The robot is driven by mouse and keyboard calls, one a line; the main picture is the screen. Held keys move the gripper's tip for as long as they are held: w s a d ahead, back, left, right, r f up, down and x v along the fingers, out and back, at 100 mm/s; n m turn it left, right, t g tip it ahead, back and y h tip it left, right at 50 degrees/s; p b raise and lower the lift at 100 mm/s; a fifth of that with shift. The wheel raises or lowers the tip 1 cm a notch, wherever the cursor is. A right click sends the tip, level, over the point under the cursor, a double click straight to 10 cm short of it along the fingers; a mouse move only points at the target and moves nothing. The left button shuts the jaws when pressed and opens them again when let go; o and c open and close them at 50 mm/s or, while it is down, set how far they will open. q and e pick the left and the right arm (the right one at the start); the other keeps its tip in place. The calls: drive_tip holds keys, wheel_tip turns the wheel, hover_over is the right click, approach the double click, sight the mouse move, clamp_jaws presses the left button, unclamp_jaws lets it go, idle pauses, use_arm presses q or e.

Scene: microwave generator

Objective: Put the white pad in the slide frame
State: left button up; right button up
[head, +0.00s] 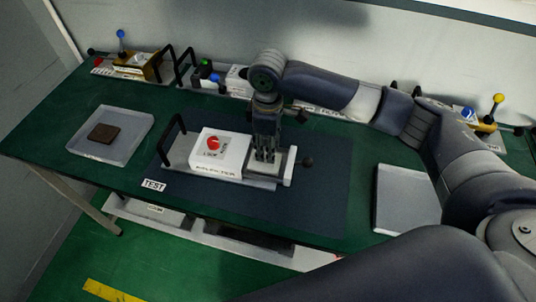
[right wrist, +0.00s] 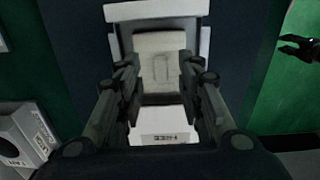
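The slide frame (head: 290,171) is the light frame at the right end of the white generator box (head: 220,152); it also shows at the top of the right wrist view (right wrist: 158,10). The white pad (right wrist: 160,45) lies over the frame's opening, between my fingers. My right gripper (head: 264,158) points straight down there. In the right wrist view its fingers (right wrist: 160,62) flank the pad's side edges; whether they press on it is unclear. The pad's underside and seating are hidden. A dark pronged shape (right wrist: 297,46) at the right wrist view's edge may be my left gripper.
A brown pad (head: 104,133) lies in the left tray (head: 128,149). The right tray (head: 403,200) looks empty where visible. Several devices line the table's back edge. The dark mat's front is clear.

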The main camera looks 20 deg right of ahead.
wheel_tip(320, 180, up, 8)
drive_tip(key=b, duration=0.1)
drive_tip(key=shift+r, duration=0.15)
idle(0.5)
